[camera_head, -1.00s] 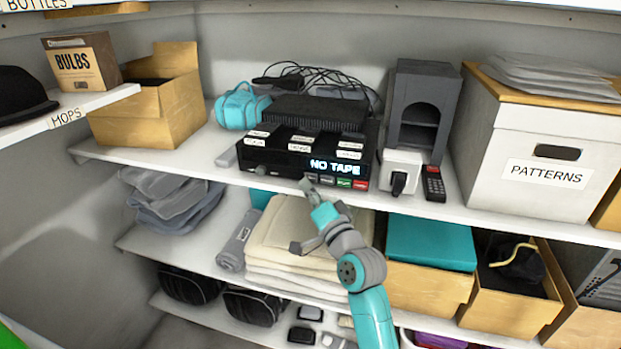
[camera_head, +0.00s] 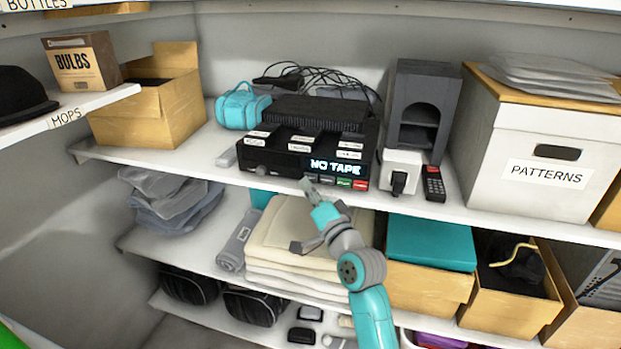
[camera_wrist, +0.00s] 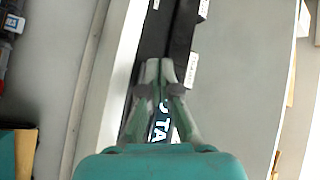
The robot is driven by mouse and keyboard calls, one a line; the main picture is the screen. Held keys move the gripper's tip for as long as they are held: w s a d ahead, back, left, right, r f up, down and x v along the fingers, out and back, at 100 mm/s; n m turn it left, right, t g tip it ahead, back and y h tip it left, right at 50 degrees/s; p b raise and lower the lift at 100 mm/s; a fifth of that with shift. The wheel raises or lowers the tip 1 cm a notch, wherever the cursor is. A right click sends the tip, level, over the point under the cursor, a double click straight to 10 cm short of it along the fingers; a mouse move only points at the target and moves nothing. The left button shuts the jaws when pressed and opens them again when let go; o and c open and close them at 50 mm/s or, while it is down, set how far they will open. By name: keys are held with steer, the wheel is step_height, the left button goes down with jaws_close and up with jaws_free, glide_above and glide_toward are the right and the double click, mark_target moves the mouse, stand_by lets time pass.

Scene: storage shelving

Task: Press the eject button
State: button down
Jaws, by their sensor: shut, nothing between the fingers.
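A black tape deck (camera_head: 270,158) sits on the upper shelf, its display lit with "NO TAPE". Below the display is a row of small buttons, with a green one (camera_head: 344,183) and a red one (camera_head: 360,185) at the right end. Their labels are too small to read. My gripper (camera_head: 306,184) is shut and empty, its tip at the deck's lower front, at the left end of the button row and hiding part of it. In the wrist view my gripper (camera_wrist: 161,68) covers part of the deck's front and display (camera_wrist: 160,125). I cannot tell whether it touches.
A white plug adapter (camera_head: 402,160) and a black remote (camera_head: 433,184) stand right of the deck. A teal bag (camera_head: 241,107) is at its left. Folded cream towels (camera_head: 285,240) and a teal-lidded box (camera_head: 432,243) lie on the shelf below, near my arm.

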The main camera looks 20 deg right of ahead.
steer(key=shift+w+d, duration=0.25)
steer(key=shift+w+d, duration=0.2)
steer(key=shift+w, duration=0.1)
stand_by(0.8)
stand_by(0.3)
steer(key=shift+s+a, duration=0.5)
steer(key=shift+s, duration=0.15)
steer(key=shift+s+a, duration=0.75)
steer(key=shift+s, duration=0.3)
steer(key=shift+s+a, duration=0.7)
steer(key=shift+s, duration=0.3)
steer(key=shift+f, duration=0.1)
